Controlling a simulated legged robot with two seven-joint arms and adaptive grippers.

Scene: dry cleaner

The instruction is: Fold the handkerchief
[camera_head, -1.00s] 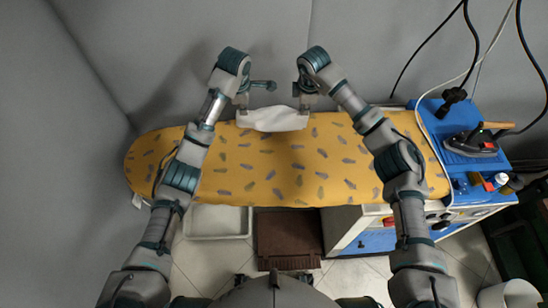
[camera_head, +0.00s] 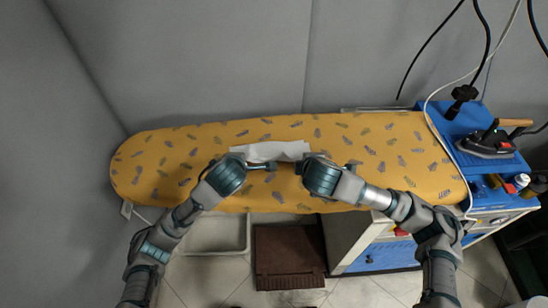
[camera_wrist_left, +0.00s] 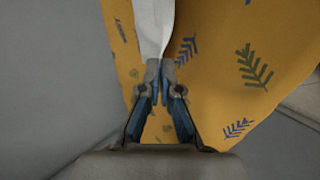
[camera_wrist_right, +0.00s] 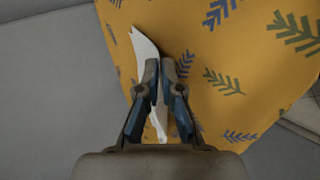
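The white handkerchief (camera_head: 272,151) is at the middle of the yellow patterned ironing board (camera_head: 240,134), bunched into a narrow strip in the head view. My left gripper (camera_head: 270,166) is at its near left side. In the left wrist view its fingers (camera_wrist_left: 161,68) are closed at the lower end of the handkerchief (camera_wrist_left: 153,30). My right gripper (camera_head: 301,165) is at its near right end. In the right wrist view its fingers (camera_wrist_right: 161,68) are nearly together, with the handkerchief (camera_wrist_right: 141,48) running past and between them. My forearms hide part of the board's near edge.
An iron (camera_head: 488,143) stands on the blue top of the cabinet (camera_head: 460,122) at the right, with cables above. A grey wall runs behind the board. A white tray (camera_head: 218,232) and a brown mat (camera_head: 289,257) are below. The board's left part is clear.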

